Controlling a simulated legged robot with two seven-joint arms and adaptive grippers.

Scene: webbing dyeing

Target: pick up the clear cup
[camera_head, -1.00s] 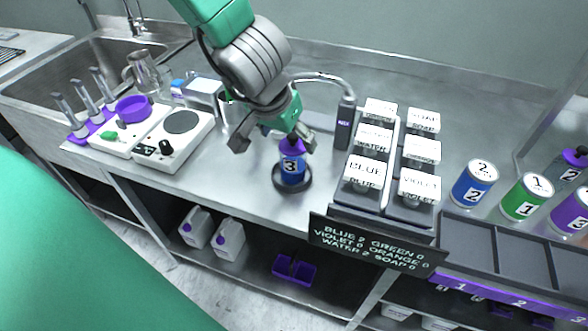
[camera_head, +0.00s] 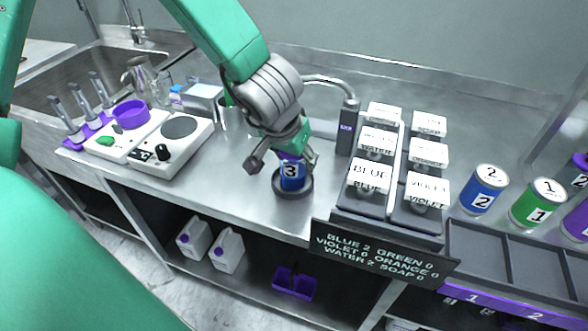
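The gripper hides the container's top. A see-through vessel (camera_head: 138,76) stands at the back left near the sink. My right gripper is not in view.
Labelled dispensers, including BLUE (camera_head: 368,178) and VIOLET (camera_head: 427,188), stand right of the container above a dark sign (camera_head: 385,255). Numbered cans (camera_head: 484,190) stand farther right. A hotplate (camera_head: 172,138) is at left. The counter front between hotplate and holder is clear.

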